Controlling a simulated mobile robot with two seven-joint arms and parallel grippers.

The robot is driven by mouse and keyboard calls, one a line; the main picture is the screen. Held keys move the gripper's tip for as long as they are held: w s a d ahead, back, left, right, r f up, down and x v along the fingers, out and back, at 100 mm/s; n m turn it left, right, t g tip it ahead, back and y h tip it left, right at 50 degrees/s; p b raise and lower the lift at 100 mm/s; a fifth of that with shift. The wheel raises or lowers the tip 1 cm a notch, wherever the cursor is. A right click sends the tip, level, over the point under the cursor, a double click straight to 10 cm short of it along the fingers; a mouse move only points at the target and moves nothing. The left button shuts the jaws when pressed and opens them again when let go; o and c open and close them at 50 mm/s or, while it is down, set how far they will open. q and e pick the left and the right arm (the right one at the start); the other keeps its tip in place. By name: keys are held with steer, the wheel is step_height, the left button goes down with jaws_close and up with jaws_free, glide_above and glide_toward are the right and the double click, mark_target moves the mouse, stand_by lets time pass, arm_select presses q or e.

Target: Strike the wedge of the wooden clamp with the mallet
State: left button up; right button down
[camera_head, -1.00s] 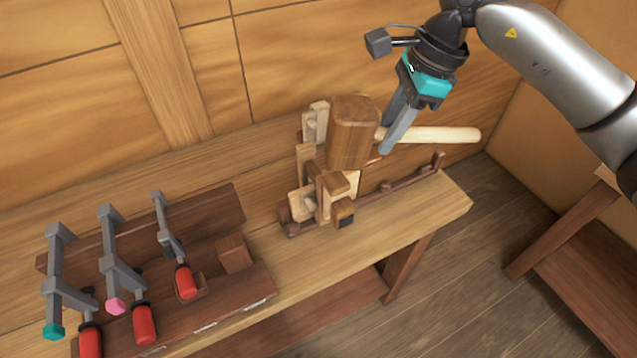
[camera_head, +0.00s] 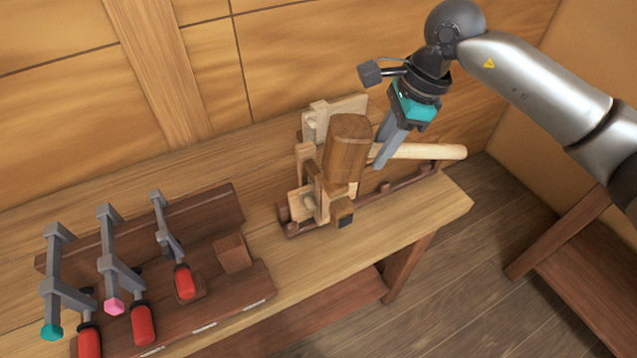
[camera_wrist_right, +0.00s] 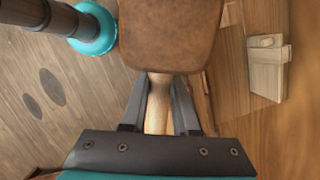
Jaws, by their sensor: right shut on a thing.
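My right gripper (camera_head: 379,164) is shut on the pale handle (camera_head: 430,151) of the mallet, close to its head. The mallet's brown block head (camera_head: 347,150) is in front of part of the wooden clamps on the rack. In the right wrist view the handle (camera_wrist_right: 158,105) lies between the two fingers and the head (camera_wrist_right: 170,35) is beyond them. A pale wooden clamp (camera_head: 318,118) stands at the rack's back, and another (camera_head: 303,203) at its front left. I cannot make out the wedge for certain; the mallet hides part of this area. My left gripper is not in view.
The dark rack (camera_head: 400,183) stands on the bench (camera_head: 447,197) near its right end. At left, several metal clamps with red handles (camera_head: 143,325) stand in a dark holder (camera_head: 215,315). The wooden wall (camera_head: 300,50) is close behind.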

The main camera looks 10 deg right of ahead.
step_height(320, 180, up, 5)
steer(key=shift+w+r, duration=0.15)
steer(key=shift+a+f, duration=0.15)
steer(key=shift+f, duration=0.1)
steer(key=shift+a+f, duration=0.1)
steer(key=shift+f, duration=0.1)
steer(key=shift+w+a+f+g+h, duration=0.15)
steer(key=shift+w+f+g+h, duration=0.2)
steer(key=shift+f+h, duration=0.25)
steer(key=shift+s, duration=0.1)
